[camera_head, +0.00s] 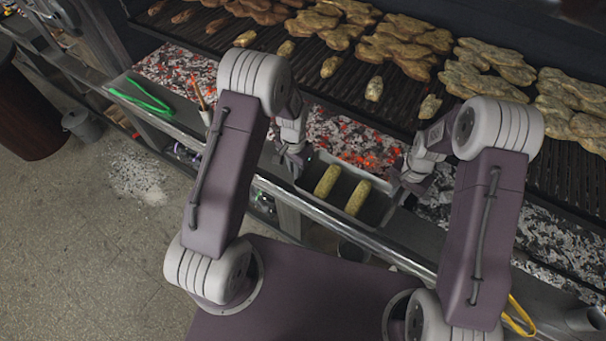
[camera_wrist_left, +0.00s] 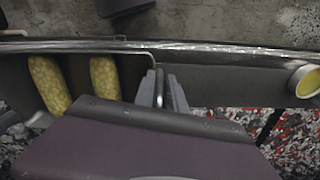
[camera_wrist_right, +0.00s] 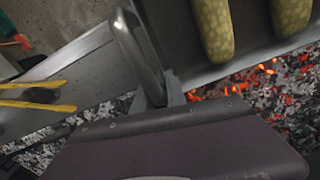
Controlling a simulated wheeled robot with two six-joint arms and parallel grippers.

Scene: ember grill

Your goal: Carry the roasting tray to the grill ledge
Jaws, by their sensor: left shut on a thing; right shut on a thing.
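The roasting tray (camera_head: 376,212) is a grey metal tray holding two yellow-green corn cobs (camera_head: 326,181), (camera_head: 358,198). It is over the grill ledge (camera_head: 398,240), in front of the glowing coals; I cannot tell if it touches the ledge. My left gripper (camera_head: 297,163) is shut on the tray's left end handle, and its fingers (camera_wrist_left: 163,88) show at the wire handle in the left wrist view. My right gripper (camera_head: 408,186) is shut on the tray's right end handle (camera_wrist_right: 138,55), which shows as a thick loop in the right wrist view. The jaws partly hide both handles.
The grate (camera_head: 385,95) behind carries several flatbreads and browned pieces. Green tongs (camera_head: 142,98) and a small pot (camera_head: 206,116) with a brush are on the ledge at left. Yellow tongs (camera_head: 518,316) lie at right. A bucket (camera_head: 82,125) stands on the floor.

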